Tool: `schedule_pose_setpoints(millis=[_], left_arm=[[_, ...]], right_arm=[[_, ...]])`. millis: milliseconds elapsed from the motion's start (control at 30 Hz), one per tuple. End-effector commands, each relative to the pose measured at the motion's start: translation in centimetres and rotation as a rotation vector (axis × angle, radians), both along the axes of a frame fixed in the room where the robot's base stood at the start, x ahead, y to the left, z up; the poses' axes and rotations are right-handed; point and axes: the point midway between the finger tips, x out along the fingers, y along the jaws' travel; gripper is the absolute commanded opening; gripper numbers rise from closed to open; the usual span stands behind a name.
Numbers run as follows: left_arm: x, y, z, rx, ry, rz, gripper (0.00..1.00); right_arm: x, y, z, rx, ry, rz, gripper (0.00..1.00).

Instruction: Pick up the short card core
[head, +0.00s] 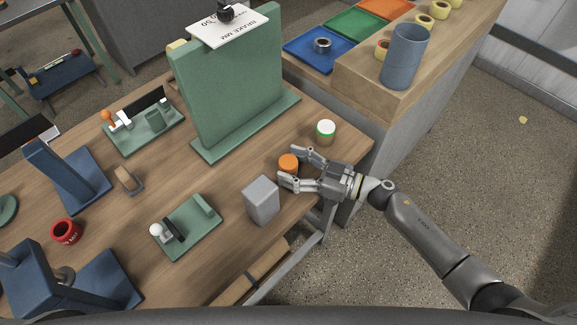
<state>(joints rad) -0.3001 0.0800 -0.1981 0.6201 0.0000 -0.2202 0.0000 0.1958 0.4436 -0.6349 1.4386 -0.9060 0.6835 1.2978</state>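My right gripper (291,165) reaches in from the right over the table's right edge. Its fingers are spread, with one tip on the far side and one on the near side of a short orange-topped cylinder (288,162). The near finger partly hides this cylinder, and I cannot tell whether either finger touches it. This short upright cylinder may be the short card core; the view is too small to be sure. My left gripper is not in view.
A grey block (262,200) stands close to the near finger. A white jar with a green ring (326,131) stands behind the gripper. A tall green board (230,85) rises to the left. A wooden bench (350,85) holds a grey-blue cylinder (404,58) and several yellow rings.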

Motion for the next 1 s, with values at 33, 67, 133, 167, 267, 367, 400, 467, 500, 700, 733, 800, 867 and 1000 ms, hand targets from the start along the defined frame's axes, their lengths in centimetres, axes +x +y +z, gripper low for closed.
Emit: schedule_pose_setpoints(millis=[33,67,133,167,267,367,400,467,500,700,733,800,867,1000], left_arm=[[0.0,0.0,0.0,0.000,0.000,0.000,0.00],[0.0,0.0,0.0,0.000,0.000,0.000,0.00],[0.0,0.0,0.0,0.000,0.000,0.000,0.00],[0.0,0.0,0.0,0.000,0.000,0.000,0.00],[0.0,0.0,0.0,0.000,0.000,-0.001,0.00],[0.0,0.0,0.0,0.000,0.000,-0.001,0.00],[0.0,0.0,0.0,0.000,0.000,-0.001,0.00],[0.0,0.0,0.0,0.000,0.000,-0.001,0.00],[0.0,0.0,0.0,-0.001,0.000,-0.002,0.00],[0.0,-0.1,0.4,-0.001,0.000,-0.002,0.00],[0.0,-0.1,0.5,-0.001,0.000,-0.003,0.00],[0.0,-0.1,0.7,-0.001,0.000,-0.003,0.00],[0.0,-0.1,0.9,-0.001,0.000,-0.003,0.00],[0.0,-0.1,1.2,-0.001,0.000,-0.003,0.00]], right_arm=[[0.0,0.0,0.0,0.000,0.000,0.000,0.51],[0.0,0.0,0.0,0.000,0.000,0.000,0.47],[0.0,0.0,0.0,0.000,0.000,0.000,0.38],[0.0,0.0,0.0,0.000,0.000,0.000,0.34],[0.0,0.0,0.0,0.000,0.000,0.000,0.21],[0.0,0.0,0.0,0.000,0.000,0.000,0.21],[0.0,0.0,0.0,0.001,0.000,0.000,0.21],[0.0,0.0,0.0,0.000,0.000,0.000,0.21],[0.0,0.0,0.1,0.001,0.000,0.000,0.21],[0.0,-0.1,2.1,-0.001,-0.004,0.002,0.21],[0.0,0.0,2.6,-0.001,-0.005,0.003,0.21],[0.0,-0.1,4.1,-0.002,-0.007,0.003,0.21],[0.0,-0.1,5.2,-0.002,-0.005,0.002,0.21],[-0.1,-0.1,7.8,-0.002,-0.005,0.002,0.21]])
